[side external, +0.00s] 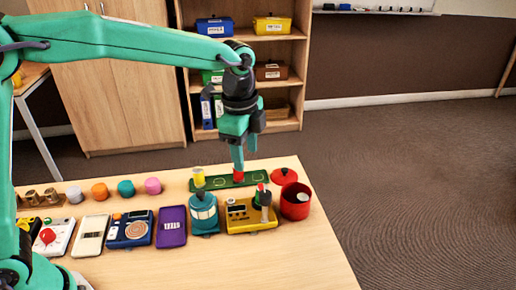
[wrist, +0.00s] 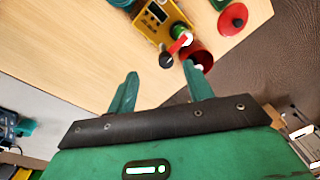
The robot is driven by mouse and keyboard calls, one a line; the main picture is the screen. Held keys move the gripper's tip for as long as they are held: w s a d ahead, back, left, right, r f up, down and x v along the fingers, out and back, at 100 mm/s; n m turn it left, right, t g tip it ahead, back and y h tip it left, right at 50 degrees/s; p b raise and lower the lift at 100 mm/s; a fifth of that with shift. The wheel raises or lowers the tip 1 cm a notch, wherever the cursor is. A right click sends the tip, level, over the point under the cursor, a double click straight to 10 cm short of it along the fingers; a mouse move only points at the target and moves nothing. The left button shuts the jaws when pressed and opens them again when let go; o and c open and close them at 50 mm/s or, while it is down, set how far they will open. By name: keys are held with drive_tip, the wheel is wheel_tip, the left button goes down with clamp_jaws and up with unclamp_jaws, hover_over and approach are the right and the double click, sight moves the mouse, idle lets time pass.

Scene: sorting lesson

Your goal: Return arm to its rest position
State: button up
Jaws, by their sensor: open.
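My gripper (side external: 243,157) hangs downward from the arm over the table's far side. In the wrist view my gripper (wrist: 161,80) has its two green fingers apart with nothing between them. In the side view one fingertip appears just above a small red piece (side external: 238,176) on a green board (side external: 217,183); I cannot tell the gap between them. A yellow piece (side external: 198,176) stands at the board's left end.
The wooden table (side external: 300,250) holds a yellow device (side external: 248,216), a teal device (side external: 203,212), a red can (side external: 295,202), a red lid (side external: 284,175), a purple case (side external: 171,227) and several coloured knobs. A shelf (side external: 246,60) with bins stands behind. Floor at right is clear.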

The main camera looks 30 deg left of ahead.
drive_tip(key=s+a+r+n+t, duration=0.1)
drive_tip(key=s+a+n+t, duration=0.1)
drive_tip(key=s+a+n, duration=0.6)
drive_tip(key=s+a+r+n+t, duration=0.2)
drive_tip(key=s+a+n, duration=0.5)
drive_tip(key=s, duration=0.6)
drive_tip(key=shift+s+a+n+t, duration=0.35)
drive_tip(key=shift+a+n+t, duration=0.05)
drive_tip(key=shift+a, duration=0.8)
drive_tip(key=shift+r, duration=0.1)
